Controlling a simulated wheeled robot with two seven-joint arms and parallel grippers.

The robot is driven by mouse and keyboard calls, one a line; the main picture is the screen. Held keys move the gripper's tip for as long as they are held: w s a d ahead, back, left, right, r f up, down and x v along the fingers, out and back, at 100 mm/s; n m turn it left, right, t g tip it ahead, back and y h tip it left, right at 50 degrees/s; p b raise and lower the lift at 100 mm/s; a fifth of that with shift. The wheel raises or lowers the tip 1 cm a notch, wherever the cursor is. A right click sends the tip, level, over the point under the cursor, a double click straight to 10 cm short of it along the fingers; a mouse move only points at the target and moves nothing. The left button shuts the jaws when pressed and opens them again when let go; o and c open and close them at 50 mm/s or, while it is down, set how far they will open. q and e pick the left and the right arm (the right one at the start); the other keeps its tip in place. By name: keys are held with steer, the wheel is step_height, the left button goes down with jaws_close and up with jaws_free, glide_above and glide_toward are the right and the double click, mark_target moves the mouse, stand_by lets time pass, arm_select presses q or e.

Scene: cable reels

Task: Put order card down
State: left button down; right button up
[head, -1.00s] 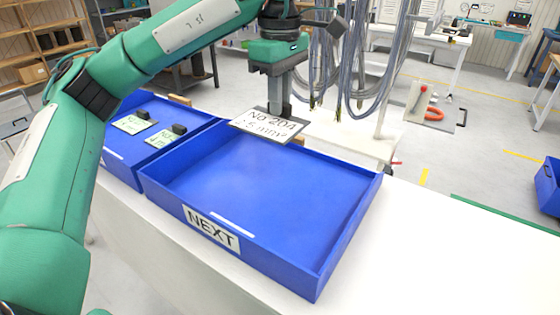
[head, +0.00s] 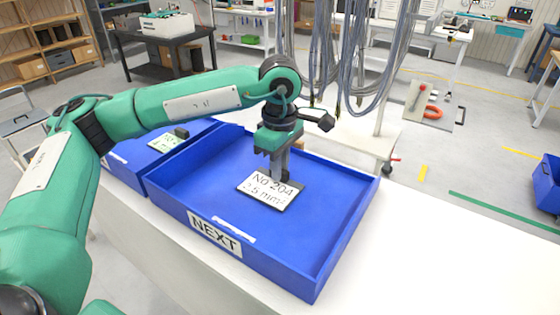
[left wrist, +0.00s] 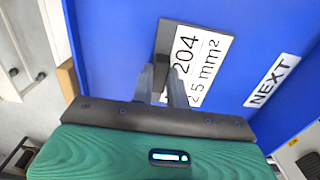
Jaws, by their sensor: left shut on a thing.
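The order card (head: 266,192) is white with black text reading "No 204" and "2.5 mm²". It lies low inside the blue tray labelled NEXT (head: 165,200), in its middle; I cannot tell whether it touches the floor. My left gripper (head: 282,177) points down and is shut on the dark block at the card's back edge. In the left wrist view the fingers (left wrist: 165,92) close around that block, and the card (left wrist: 203,62) extends to the right of it. My right gripper is not in view.
A second blue tray (head: 122,163) stands to the left, with a card and a dark block in it. Grey cables (head: 352,60) hang behind the NEXT tray. The white table (head: 440,240) is clear on the right. The NEXT tray holds nothing else visible.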

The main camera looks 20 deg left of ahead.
arm_select(q)
steer(key=shift+f, duration=0.15)
steer(key=c, duration=1.4)
jaws_free()
steer(key=shift+r, duration=0.2)
step_height(320, 180, up, 12)
steer(key=b, duration=0.3)
steer(key=shift+f, duration=0.1)
